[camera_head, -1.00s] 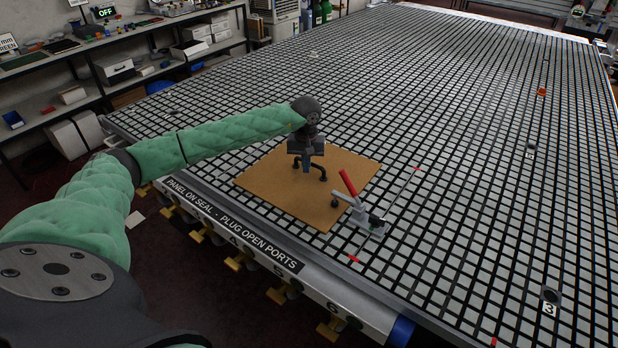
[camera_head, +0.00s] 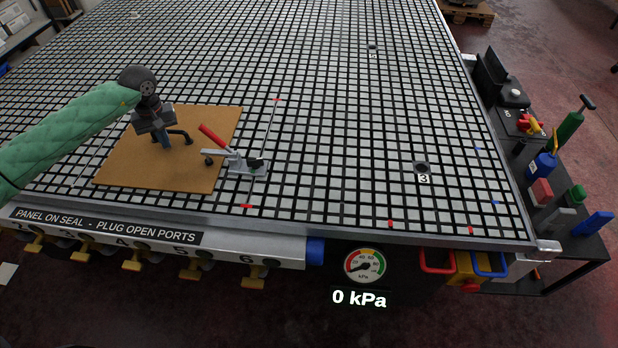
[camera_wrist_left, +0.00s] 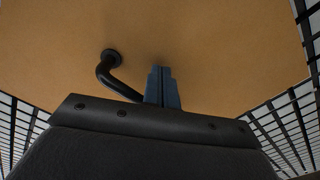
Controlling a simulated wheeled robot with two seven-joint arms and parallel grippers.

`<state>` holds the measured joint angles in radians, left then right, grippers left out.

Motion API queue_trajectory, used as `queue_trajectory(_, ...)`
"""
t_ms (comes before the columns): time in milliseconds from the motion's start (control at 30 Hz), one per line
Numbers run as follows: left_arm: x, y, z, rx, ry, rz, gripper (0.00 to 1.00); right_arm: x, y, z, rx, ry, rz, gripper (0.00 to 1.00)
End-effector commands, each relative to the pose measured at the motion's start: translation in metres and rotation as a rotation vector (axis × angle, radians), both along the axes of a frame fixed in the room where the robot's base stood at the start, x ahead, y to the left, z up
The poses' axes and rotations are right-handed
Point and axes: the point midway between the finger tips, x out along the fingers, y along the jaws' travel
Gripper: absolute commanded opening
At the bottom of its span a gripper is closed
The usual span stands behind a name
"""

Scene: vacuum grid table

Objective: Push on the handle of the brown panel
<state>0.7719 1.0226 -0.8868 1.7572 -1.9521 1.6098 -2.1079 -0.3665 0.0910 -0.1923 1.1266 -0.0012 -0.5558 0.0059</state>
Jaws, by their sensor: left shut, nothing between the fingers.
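The brown panel (camera_head: 205,168) lies flat on the grid table at the left in the head view. Its black handle (camera_head: 186,135) stands up from it, and one bent end of the handle also shows in the left wrist view (camera_wrist_left: 104,72). My left gripper (camera_head: 165,145) is over the panel beside the handle, its blue fingers together and empty. The fingers also show in the left wrist view (camera_wrist_left: 162,88), just right of the handle's end. The rest of the handle is hidden by the gripper body, and I cannot tell whether they touch. My right gripper is not in view.
A toggle clamp with a red lever (camera_head: 213,135) stands at the panel's right edge. A thin rod (camera_head: 270,125) with red ends lies beyond it. Port 3 (camera_head: 422,168) is on the open grid to the right. A gauge (camera_head: 364,266) reads 0 kPa below the table's front edge.

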Motion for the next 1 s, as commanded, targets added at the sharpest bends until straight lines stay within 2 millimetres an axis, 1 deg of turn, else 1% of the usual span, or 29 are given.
queue_trajectory(300, -0.015, 0.002, 0.002, 0.000, -0.002, 0.001, 0.00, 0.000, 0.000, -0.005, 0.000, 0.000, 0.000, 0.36)
queue_trajectory(533, -0.018, 0.002, 0.005, -0.001, -0.003, 0.000, 0.00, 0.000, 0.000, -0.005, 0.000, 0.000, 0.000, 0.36)
queue_trajectory(667, -0.018, 0.002, 0.013, 0.000, -0.002, 0.000, 0.00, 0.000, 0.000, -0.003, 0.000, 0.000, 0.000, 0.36)
queue_trajectory(1000, -0.018, 0.002, 0.041, 0.000, -0.004, 0.001, 0.00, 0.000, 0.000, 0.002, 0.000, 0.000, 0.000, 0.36)
